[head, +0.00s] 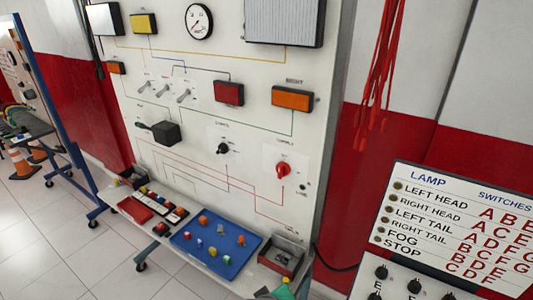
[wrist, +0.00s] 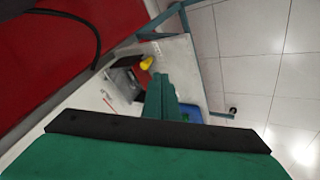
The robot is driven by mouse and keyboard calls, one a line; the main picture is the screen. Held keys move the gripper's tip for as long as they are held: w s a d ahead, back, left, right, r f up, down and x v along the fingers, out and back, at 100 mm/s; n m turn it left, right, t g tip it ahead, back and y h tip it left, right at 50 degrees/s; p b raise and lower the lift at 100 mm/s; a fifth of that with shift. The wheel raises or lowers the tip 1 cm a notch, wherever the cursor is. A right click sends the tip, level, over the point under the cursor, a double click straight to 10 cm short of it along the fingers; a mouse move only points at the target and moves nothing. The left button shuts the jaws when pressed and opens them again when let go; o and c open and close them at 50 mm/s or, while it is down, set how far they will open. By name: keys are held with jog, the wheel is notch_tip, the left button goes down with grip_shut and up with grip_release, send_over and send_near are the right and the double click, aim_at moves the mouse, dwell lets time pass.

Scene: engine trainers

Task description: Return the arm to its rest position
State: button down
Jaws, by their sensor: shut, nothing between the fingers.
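My gripper (wrist: 161,82) shows in the wrist view as two green fingers pressed together, with nothing between them. It points toward one end of the trainer's shelf, near a dark open box (wrist: 122,82) and a small yellow object (wrist: 147,63). In the head view a green piece (head: 283,292) shows at the bottom edge, just below the grey parts box (head: 281,258); it looks like the tip of my gripper. The rest of my arm is out of the head view.
The upright trainer panel (head: 215,130) carries lamps, switches and a gauge. Its shelf holds a blue tray (head: 228,271) with small coloured parts and a red tray (head: 135,210). A lamp-switch board (head: 450,225) stands at right.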

jog(key=s+d+f+m+t, duration=0.1)
jog(key=s+f+t, duration=0.1)
jog(key=s+f, duration=0.35)
jog(key=s+d+f+t, duration=0.1)
jog(key=s+f+t, duration=0.15)
jog(key=s, duration=0.55)
jog(key=s+a+r+m+t+y, duration=0.1)
jog(key=s+r, duration=0.3)
jog(key=s, duration=0.5)
jog(key=s+a+r+m+t+y, duration=0.1)
jog(key=s+a+r+m, duration=0.3)
jog(key=s, duration=0.6)
jog(key=shift+a+r+t, duration=0.2)
jog(key=shift+t, duration=0.65)
